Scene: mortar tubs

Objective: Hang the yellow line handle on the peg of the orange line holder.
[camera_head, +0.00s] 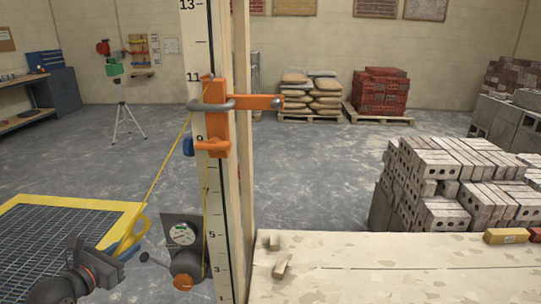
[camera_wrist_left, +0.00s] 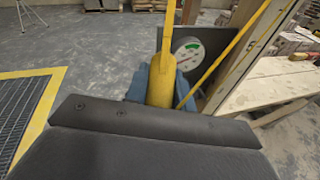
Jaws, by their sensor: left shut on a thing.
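The yellow line handle (camera_head: 138,228) is in my left gripper (camera_head: 122,252), which is shut on it, left of the ruled post. In the left wrist view the yellow handle (camera_wrist_left: 160,84) stands up between the blue-grey fingers (camera_wrist_left: 157,88). A taut yellow line (camera_head: 165,155) runs from the handle up to the orange line holder (camera_head: 217,120) on the post. The handle is well below and left of the holder. My right gripper is not in view.
A ruled post (camera_head: 228,200) rises in the middle. A dial gauge (camera_head: 183,233) and a dark round part with an orange end are low beside it. A yellow-edged floor grate (camera_head: 75,203) lies left. A pale table (camera_head: 400,270) and grey brick stack (camera_head: 445,180) stand right.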

